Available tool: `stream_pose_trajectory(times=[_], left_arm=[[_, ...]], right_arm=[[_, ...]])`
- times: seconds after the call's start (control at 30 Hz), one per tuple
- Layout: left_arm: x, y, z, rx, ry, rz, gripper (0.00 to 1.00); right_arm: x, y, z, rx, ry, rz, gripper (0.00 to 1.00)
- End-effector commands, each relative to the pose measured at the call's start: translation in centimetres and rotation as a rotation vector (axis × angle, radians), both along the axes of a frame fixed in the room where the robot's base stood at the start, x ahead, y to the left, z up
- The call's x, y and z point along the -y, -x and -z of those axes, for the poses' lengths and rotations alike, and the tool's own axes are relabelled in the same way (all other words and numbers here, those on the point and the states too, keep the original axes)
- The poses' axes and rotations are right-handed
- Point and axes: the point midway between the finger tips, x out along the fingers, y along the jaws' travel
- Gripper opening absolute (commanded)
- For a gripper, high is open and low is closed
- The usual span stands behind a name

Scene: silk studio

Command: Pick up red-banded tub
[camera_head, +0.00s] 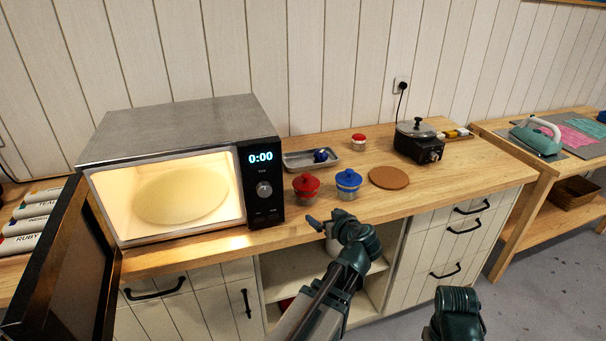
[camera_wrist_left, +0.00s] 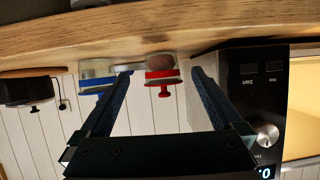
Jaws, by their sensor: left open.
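The tub with the red lid and red band (camera_head: 306,187) stands upright near the front edge of the counter, right of the microwave. It also shows upside down in the left wrist view (camera_wrist_left: 161,68), in the gap between the fingers as seen from there. My left gripper (camera_head: 314,223) is open and empty, in front of the counter edge and apart from the tub. A second, smaller red-lidded tub (camera_head: 358,141) stands farther back. My right gripper is out of the picture; only part of my right arm shows at the bottom.
A blue-lidded tub (camera_head: 348,183) stands close to the right of the red one. A metal tray (camera_head: 297,162) with a blue item (camera_head: 321,155) lies behind. The lit microwave (camera_head: 264,213) has its door open at left. A cork mat (camera_head: 389,177) and small cooker (camera_head: 417,146) are at right.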

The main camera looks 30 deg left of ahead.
Motion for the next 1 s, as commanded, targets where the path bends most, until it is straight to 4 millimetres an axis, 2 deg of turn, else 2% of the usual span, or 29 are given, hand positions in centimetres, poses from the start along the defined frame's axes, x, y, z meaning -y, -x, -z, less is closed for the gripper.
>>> stream_pose_trajectory(times=[0.03, 0.2, 0.37, 0.7, 1.0], left_arm=[[-0.3, -0.1, -1.0, 0.015, -0.004, -0.004, 1.00], [-0.6, -0.3, -1.3, 0.035, -0.007, -0.007, 1.00], [-1.5, -1.1, -0.5, 0.034, -0.006, -0.010, 1.00], [-5.9, -4.6, 1.8, 0.033, -0.006, -0.009, 1.00], [-6.8, -5.2, 2.0, 0.032, -0.006, -0.008, 1.00]], right_arm=[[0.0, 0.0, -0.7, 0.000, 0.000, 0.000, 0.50], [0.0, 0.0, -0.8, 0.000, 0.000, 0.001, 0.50], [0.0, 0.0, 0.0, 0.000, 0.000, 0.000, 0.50], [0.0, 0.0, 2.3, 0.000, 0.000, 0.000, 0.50], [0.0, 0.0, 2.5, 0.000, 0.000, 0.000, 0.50]])
